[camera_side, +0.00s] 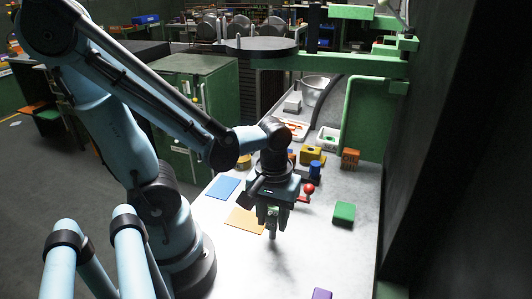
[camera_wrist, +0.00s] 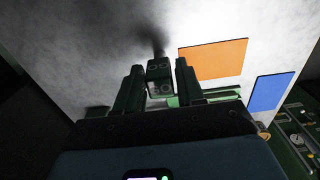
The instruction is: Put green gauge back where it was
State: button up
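My gripper (camera_side: 272,218) points down above the pale worktop in the side view. In the wrist view its two dark fingers (camera_wrist: 160,82) stand on either side of a small grey block-like piece with pale markings, which I take to be part of the green gauge (camera_wrist: 160,78). A light green bar shows behind the right finger. In the side view a grey-green piece, likely the same gauge (camera_side: 272,228), hangs from the fingers above the worktop. The fingers appear closed on it. Much of the gauge is hidden by the fingers.
An orange mat (camera_side: 243,222) and a blue mat (camera_side: 222,187) lie left of my gripper. Blue (camera_side: 315,170), yellow (camera_side: 312,155) and orange (camera_side: 350,158) pieces stand behind. A purple piece (camera_side: 322,293) lies at front.

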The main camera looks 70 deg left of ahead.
aim_at(273, 214)
jog(key=o, duration=0.3)
jog(key=shift+r, duration=0.15)
jog(key=shift+r, duration=5.9)
jog(key=w+f+m+t, duration=0.1)
jog(key=w+m+t, duration=0.6)
jog(key=w+m, duration=0.1)
jog(key=shift+d+f+m, duration=0.15)
jog(key=shift+f+m, duration=0.25)
jog(key=shift+m, duration=0.1)
